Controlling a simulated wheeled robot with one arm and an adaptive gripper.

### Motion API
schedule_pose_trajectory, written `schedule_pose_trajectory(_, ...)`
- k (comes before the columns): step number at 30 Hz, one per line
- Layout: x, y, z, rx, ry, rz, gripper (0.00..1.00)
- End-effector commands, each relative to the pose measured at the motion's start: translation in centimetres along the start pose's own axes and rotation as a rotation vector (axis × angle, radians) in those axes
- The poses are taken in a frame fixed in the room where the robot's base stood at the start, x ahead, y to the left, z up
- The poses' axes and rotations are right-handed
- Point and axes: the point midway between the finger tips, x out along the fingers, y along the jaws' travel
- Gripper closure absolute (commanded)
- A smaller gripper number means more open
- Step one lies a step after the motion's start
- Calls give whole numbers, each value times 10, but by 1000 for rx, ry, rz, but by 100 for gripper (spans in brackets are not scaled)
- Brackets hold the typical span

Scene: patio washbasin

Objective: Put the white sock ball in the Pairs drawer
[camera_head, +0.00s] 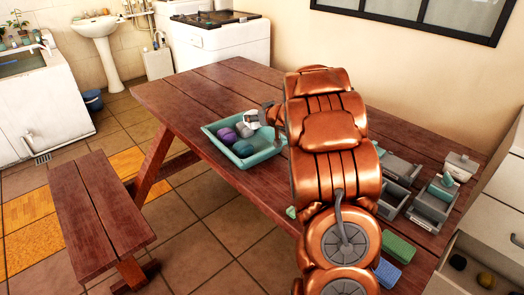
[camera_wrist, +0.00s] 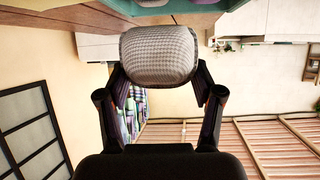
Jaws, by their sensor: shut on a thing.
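My gripper (camera_head: 264,115) is shut on the white sock ball (camera_head: 250,118) at the teal tray's upper right edge. The wrist view shows this ball (camera_wrist: 158,56), pale with a fine woven texture, between both fingers. Whether it touches the tray is unclear. The teal tray (camera_head: 272,151) holds a purple ball (camera_head: 227,136), a grey ball (camera_head: 244,130) and a bluish-grey ball (camera_head: 243,148). At the lower right, an open drawer (camera_head: 446,276) holds a dark ball (camera_head: 458,262) and a yellowish ball (camera_head: 485,280). I see no readable Pairs label.
Grey open containers (camera_head: 432,206) stand on the wooden table (camera_head: 190,95) right of my arm. A green block (camera_head: 398,248) and a blue block (camera_head: 387,273) lie near its front edge. A bench (camera_head: 95,210) stands left. My arm hides the table's middle.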

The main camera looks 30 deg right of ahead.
Motion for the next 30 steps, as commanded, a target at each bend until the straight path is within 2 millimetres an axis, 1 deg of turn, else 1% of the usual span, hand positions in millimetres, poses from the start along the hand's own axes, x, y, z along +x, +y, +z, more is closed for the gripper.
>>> schedule_pose_trajectory(1,-1,11,4,2,1,2,68)
schedule_pose_trajectory(3,-2,19,8,1,0,0,68)
schedule_pose_trajectory(6,-4,26,10,1,-1,0,68)
schedule_pose_trajectory(17,-5,28,11,1,-2,-1,68)
schedule_pose_trajectory(20,0,28,20,3,-3,-1,68)
schedule_pose_trajectory(25,11,28,44,3,-4,0,68)
schedule_pose_trajectory(30,17,28,56,1,-3,0,68)
